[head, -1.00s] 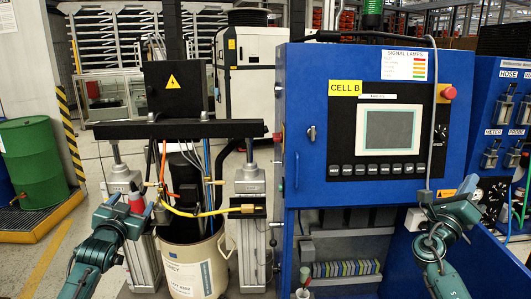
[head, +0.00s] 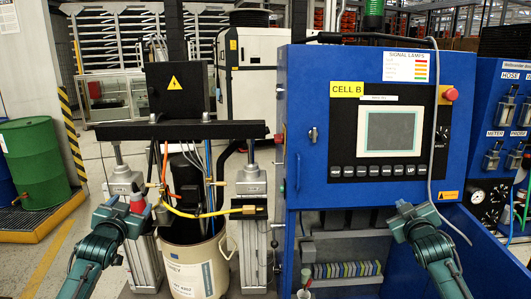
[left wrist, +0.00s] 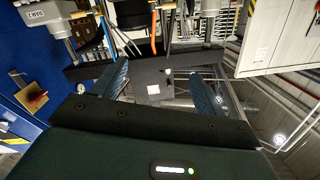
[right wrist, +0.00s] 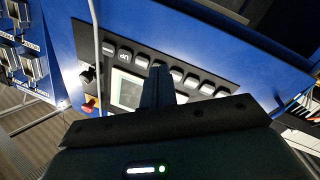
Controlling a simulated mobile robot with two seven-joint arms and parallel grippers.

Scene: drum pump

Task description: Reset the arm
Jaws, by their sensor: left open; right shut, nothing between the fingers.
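My left gripper (head: 126,203) is open and empty at the left, in front of the drum pump's left post (head: 123,180). In the left wrist view its two fingers (left wrist: 160,88) stand apart with nothing between them. My right gripper (head: 402,208) is shut and empty, below the button row of the blue control cabinet (head: 310,90). In the right wrist view its closed fingers (right wrist: 157,86) overlap the panel's screen and buttons. The pump's crossbar (head: 180,130) spans two posts above an open drum (head: 195,265).
A red-topped part (head: 137,203) shows beside my left gripper. A yellow hose (head: 200,214) crosses the pump front. A pale cable (head: 432,150) hangs down the cabinet's right side, near my right arm. A green drum (head: 35,160) stands far left.

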